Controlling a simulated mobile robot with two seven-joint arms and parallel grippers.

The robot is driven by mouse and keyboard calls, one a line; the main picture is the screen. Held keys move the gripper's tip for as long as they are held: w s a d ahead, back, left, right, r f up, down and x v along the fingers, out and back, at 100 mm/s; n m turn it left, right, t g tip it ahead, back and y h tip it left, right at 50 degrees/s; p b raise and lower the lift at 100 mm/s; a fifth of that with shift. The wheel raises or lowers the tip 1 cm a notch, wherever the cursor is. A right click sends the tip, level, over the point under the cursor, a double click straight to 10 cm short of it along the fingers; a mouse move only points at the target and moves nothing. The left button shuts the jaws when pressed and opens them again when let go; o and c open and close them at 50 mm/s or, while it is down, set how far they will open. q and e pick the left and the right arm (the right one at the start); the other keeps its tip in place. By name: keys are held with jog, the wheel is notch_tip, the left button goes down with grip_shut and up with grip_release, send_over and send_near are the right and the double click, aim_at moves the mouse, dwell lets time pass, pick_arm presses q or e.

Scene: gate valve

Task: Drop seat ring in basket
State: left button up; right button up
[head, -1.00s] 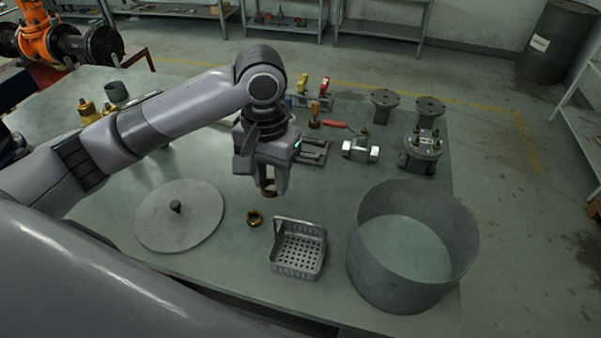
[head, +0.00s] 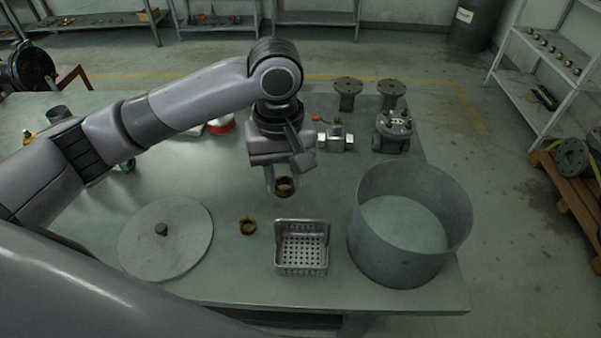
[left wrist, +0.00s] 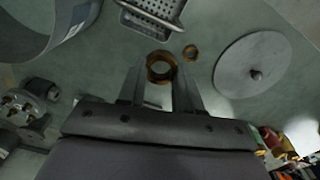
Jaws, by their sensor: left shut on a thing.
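My left gripper (head: 282,186) is shut on a brass-coloured seat ring (head: 285,187) and holds it above the table, behind the basket. In the left wrist view the held ring (left wrist: 161,67) shows between the fingertips. A second, similar ring (head: 247,226) lies on the table left of the basket; it also shows in the left wrist view (left wrist: 190,52). The perforated metal basket (head: 302,262) stands near the table's front edge, and no ring shows in it. It is partly cut off in the left wrist view (left wrist: 150,18). My right gripper is not in view.
A large open grey drum (head: 365,250) stands right of the basket. A round lid with a knob (head: 185,245) lies at the left. Flanged parts (head: 348,92) and a valve (head: 337,140) stand at the back right.

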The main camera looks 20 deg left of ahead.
pick_arm(q)
jog(key=d+f+n+b, duration=0.1)
jog(key=f, duration=0.2)
jog(key=d+f+n+b, duration=0.1)
jog(key=f, duration=0.2)
jog(key=d+f+n+b, duration=0.1)
jog(key=f+b, duration=0.1)
jog(key=f, duration=0.1)
jog(key=shift+d+n, duration=0.1)
jog(key=shift+n, duration=0.3)
jog(key=shift+r, duration=0.1)
dwell(1.3)
jog(key=o, duration=1.1)
